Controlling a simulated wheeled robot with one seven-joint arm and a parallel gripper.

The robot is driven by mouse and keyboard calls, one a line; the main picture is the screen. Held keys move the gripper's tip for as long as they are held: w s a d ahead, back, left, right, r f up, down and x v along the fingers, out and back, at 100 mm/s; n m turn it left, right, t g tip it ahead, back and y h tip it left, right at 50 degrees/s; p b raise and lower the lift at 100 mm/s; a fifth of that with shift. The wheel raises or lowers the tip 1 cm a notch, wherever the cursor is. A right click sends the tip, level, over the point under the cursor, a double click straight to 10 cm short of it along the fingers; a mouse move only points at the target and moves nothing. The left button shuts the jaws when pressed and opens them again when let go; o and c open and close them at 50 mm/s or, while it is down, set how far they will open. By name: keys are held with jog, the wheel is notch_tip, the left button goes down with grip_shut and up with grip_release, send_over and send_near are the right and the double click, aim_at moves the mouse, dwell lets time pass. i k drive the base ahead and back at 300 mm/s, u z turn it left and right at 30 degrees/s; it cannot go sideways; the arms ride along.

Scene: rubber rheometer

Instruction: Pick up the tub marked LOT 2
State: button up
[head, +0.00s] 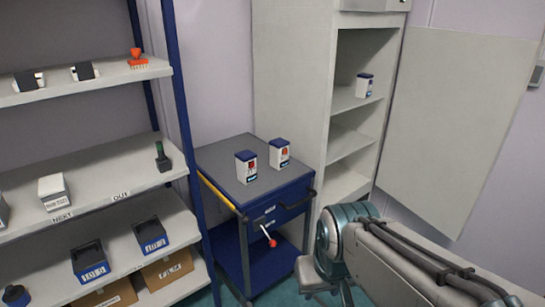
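Two white tubs with dark blue lids stand upright on the grey top of a blue cart. The left tub (246,168) is nearer the front, and the right tub (279,154) is a little behind it, apart from it. A third similar tub (363,87) stands on an upper shelf of the open cabinet. Their labels have red or blue marks, but the lot numbers are too small to read, so I cannot tell which is LOT 2. My arm shows at the lower right, but I cannot make out my gripper's fingers.
The blue cart (218,176) has a drawer and a red-knobbed lever (270,240) at its front. At left, a shelf rack (110,180) holds boxes, blue bins and a red stamp-like item (137,58). The tall cabinet (292,80) stands right of the cart. A pale panel (455,120) is farther right.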

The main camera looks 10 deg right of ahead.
aim_at(246, 175)
jog(key=z, duration=0.15)
jog(key=k, duration=0.4)
jog(key=u, duration=1.25)
jog(key=i, duration=2)
jog(key=z, duration=1.25)
jog(key=i, duration=0.25)
jog(key=z, duration=0.1)
